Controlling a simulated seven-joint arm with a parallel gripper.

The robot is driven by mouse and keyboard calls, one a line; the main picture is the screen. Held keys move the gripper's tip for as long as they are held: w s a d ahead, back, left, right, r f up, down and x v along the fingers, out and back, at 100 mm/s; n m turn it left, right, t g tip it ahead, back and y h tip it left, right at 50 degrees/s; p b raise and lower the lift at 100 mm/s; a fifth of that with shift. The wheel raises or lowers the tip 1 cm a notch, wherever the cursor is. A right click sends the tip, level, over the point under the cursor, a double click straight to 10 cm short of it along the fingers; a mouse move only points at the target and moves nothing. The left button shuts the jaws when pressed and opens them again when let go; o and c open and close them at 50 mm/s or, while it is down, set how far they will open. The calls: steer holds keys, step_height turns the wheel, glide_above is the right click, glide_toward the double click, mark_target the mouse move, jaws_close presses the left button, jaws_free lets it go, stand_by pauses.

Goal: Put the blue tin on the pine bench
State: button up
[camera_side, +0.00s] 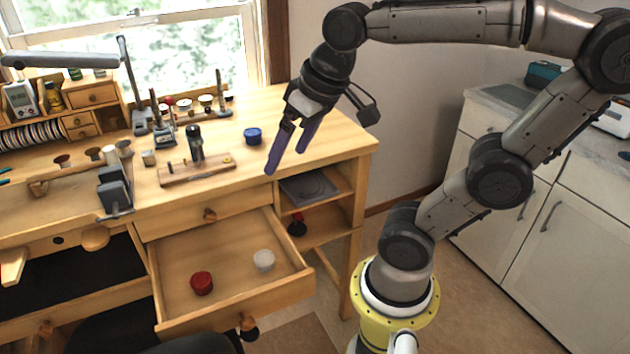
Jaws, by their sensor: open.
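The blue tin (253,136) stands on the top of the pine bench (320,128), near the bench's right side. My gripper (286,161) is open with nothing between its fingers. It points down above the bench's front right part, to the right of the blue tin and apart from it. The exact height of the fingertips above the bench top is hard to tell.
An open drawer (232,290) below the bench top holds a red tin (202,283) and a white tin (264,260). A wooden block with tools (197,169) lies left of the blue tin. The bench top's right end is mostly clear.

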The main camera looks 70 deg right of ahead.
steer(key=s+a+f+n, duration=0.1)
steer(key=s+f+n, duration=0.2)
steer(key=s+f, duration=0.1)
steer(key=shift+s+a+f+t, duration=0.15)
steer(key=shift+s+a+t, duration=0.25)
steer(key=shift+s, duration=0.05)
